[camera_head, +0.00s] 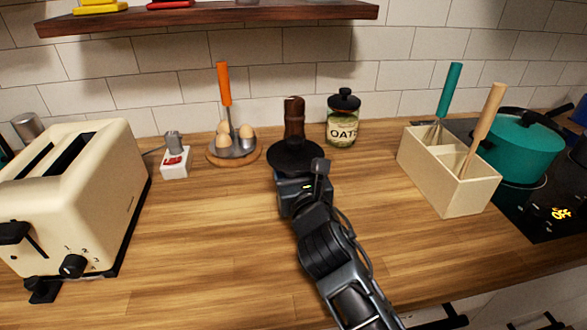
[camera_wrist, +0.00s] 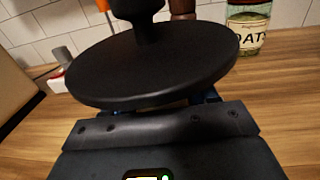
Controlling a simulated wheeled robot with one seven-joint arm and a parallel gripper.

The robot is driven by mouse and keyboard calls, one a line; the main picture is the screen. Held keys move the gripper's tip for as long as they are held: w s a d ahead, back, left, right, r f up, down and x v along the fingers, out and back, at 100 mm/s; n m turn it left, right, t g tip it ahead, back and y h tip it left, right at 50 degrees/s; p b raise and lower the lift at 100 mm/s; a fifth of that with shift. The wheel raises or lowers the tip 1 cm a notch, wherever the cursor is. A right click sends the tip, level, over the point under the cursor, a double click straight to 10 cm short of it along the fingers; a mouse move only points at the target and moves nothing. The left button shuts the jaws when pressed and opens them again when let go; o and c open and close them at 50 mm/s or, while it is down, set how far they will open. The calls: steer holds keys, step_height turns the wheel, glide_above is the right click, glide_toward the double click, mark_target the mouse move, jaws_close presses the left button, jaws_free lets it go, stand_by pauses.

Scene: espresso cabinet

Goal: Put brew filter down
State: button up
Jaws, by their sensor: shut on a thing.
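The brew filter looks like a wide black disc (camera_head: 283,158) with a dark upright stem, near the middle of the counter in the head view. In the wrist view the disc (camera_wrist: 150,68) fills the upper middle, close to the camera and roughly level. My gripper (camera_head: 294,178) is at the near side of the disc and is shut on it. The fingertips are mostly hidden under the disc. I cannot tell whether the filter touches the counter.
A brown wooden piece (camera_head: 294,112) stands at the disc's far side. An egg stand (camera_head: 232,150) is to the left, an oat jar (camera_head: 343,120) behind right. A toaster (camera_head: 75,195) and a utensil box (camera_head: 445,175) flank clear wooden counter (camera_head: 210,240).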

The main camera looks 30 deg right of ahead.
steer(key=shift+f, duration=0.1)
steer(key=o, duration=1.1)
